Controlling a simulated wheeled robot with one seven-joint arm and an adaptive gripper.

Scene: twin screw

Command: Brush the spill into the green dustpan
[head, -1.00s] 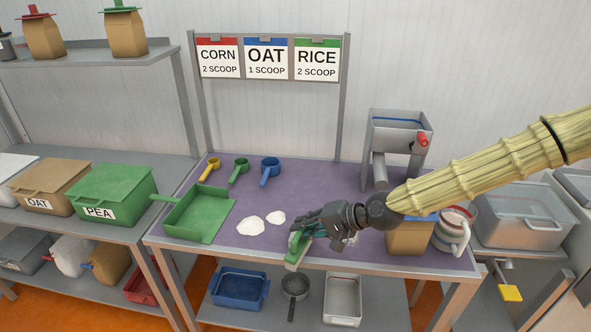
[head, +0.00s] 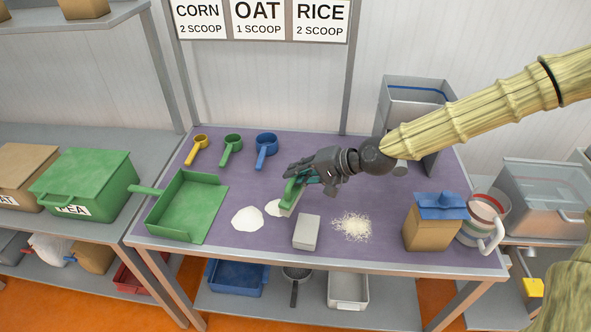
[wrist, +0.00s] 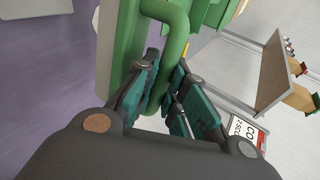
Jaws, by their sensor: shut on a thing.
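The green dustpan (head: 187,208) lies at the table's left end, its handle pointing left. Two white powder heaps are right of it, a larger one (head: 247,219) and a smaller one (head: 273,208). My gripper (head: 308,176) is shut on the green handle of a brush (head: 292,193). The handle also shows between my fingers in the wrist view (wrist: 178,40). The pale bristle end is at the smaller heap's right edge and partly covers it; I cannot tell whether it touches the table. A grainy cream heap (head: 351,227) lies further right.
A grey block (head: 307,231) stands between the powder and the grainy heap. A brown bag with a blue clip (head: 432,222) and a striped jug (head: 483,220) stand at the right. Yellow, green and blue scoops (head: 266,150) lie at the back. The purple tabletop (head: 225,262) has a near edge.

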